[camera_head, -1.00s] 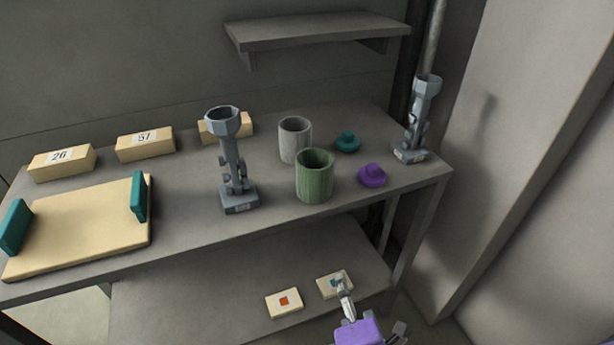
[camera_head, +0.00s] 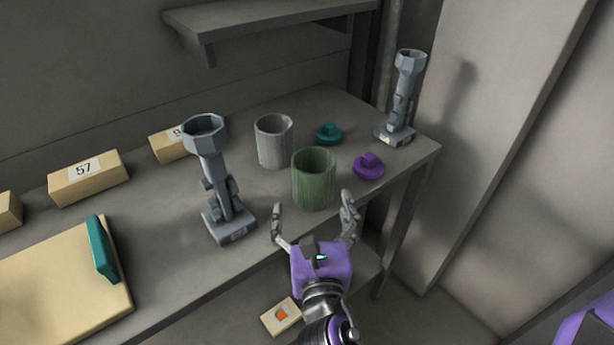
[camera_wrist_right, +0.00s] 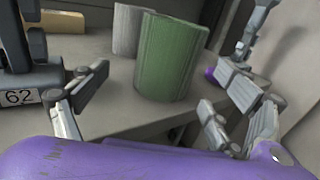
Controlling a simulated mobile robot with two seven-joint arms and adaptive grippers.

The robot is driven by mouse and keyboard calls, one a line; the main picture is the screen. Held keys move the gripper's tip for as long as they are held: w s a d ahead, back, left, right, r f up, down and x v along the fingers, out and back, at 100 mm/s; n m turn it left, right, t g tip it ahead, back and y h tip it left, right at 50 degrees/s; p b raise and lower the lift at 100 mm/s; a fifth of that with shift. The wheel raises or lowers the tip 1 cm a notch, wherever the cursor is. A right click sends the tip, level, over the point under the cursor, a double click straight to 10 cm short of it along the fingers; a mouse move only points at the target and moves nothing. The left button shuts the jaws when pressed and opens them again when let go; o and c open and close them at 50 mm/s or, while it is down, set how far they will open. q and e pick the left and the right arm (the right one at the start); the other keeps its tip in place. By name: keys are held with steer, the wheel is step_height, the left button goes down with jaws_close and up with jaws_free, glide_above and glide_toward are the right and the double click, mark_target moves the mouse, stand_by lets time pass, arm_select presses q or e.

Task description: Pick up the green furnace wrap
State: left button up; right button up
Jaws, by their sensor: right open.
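The green furnace wrap (camera_head: 314,180) is an upright, open-topped ribbed cylinder near the front edge of the table. It also shows in the right wrist view (camera_wrist_right: 170,60), ahead of the fingers. My right gripper (camera_head: 314,215) is open and empty, just in front of the wrap at the table's front edge. Its two fingers are spread to either side, and in the right wrist view (camera_wrist_right: 165,90) the wrap stands beyond and between them, apart from them. My left gripper is not in view.
A grey cylinder (camera_head: 274,141) stands behind the wrap. Purple (camera_head: 369,168) and teal (camera_head: 328,134) knobbed pieces lie to its right. Grey stands rise at left (camera_head: 212,180) and back right (camera_head: 402,100). A shelf (camera_head: 270,25) overhangs the back. A cream board (camera_head: 60,285) lies at left.

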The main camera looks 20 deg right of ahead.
mark_target(311, 166)
steer(key=x, duration=0.4)
steer(key=d+r+p+x, duration=0.1)
steer(key=x, duration=0.1)
steer(key=shift+w, duration=0.1)
steer(key=shift+w+d+f, duration=0.15)
steer(key=shift+w, duration=0.3)
steer(key=c, duration=1.3)
steer(key=shift+o, duration=0.2)
